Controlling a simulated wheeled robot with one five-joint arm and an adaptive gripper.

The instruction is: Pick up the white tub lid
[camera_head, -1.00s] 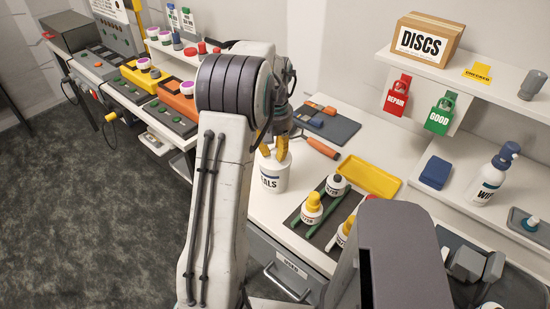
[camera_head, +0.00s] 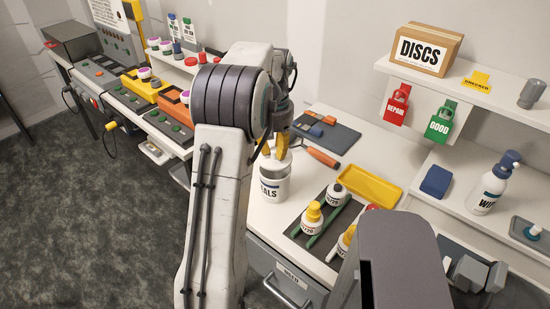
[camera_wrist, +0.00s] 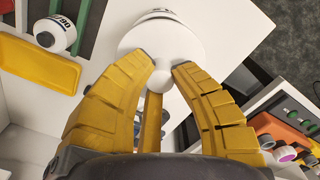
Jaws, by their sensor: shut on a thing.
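The white tub lid (camera_head: 277,162) is a round disc with a knob. In the head view it shows just over the white tub (camera_head: 273,188), whose label ends in "ALS", with what looks like a small gap at the tub's rim. My gripper (camera_head: 281,146) points down from above. In the wrist view its yellow fingers (camera_wrist: 163,75) are shut on the knob of the lid (camera_wrist: 140,38). A bit of the tub (camera_wrist: 160,13) shows beyond the lid. My arm hides part of the bench behind it.
A dark tray (camera_head: 302,232) with several small bottles stands right of the tub. Near it are a yellow tray (camera_head: 372,178), an orange-handled tool (camera_head: 322,158) and a dark mat (camera_head: 343,135). A blue block (camera_head: 435,181) and a wipes bottle (camera_head: 494,185) stand at right.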

